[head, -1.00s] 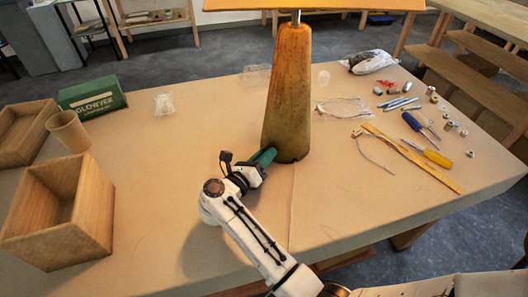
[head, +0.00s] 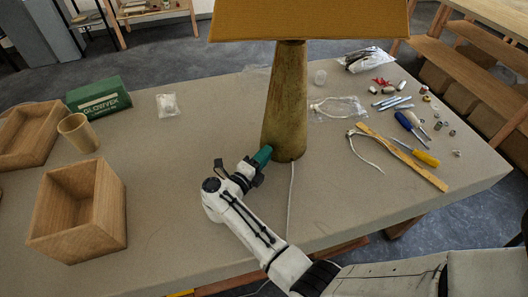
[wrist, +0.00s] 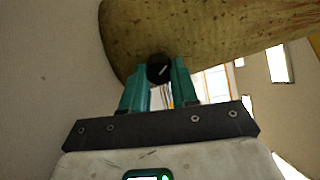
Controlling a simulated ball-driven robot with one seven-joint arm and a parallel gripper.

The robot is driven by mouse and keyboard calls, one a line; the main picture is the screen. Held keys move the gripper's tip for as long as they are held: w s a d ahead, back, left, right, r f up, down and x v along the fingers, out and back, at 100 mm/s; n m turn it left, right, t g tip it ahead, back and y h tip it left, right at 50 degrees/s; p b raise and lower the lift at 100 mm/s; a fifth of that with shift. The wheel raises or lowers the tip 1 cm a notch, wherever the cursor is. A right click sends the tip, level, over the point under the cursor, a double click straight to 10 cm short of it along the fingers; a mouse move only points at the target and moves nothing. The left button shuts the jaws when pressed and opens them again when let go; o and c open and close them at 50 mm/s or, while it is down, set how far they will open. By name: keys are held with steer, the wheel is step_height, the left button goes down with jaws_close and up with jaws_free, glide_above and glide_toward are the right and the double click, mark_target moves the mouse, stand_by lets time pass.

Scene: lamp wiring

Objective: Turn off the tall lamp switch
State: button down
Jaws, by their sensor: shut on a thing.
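The tall lamp stands on the table with a tapered wooden base (head: 288,100) and a wide tan shade (head: 305,22). The lamp's switch is a round black knob (wrist: 160,68) with a pale line, low on the base. My gripper (head: 264,156) is at the lower left side of the base. In the wrist view the teal fingers of my gripper (wrist: 158,82) are shut on the knob, one on each side. In the head view the knob is hidden behind the fingers. The shade looks unlit.
A wooden box (head: 80,215), a cup (head: 78,132), a tray (head: 30,140) and a green carton (head: 98,97) stand at left. Screwdrivers (head: 415,155), a wooden strip (head: 400,158) and small parts lie at right. A white cord (head: 291,200) runs from the base to the front edge.

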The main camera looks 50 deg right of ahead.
steer(key=shift+n+p, duration=0.6)
steer(key=shift+n, duration=0.5)
steer(key=c, duration=0.9)
jaws_free()
steer(key=shift+o, duration=0.2)
steer(key=shift+a, duration=0.15)
steer(key=a, duration=0.3)
steer(key=a+b, duration=0.1)
steer(key=a, duration=0.3)
steer(key=a+b, duration=0.1)
steer(key=a, duration=0.2)
steer(key=shift+s+a, duration=0.3)
steer(key=shift+s, duration=0.05)
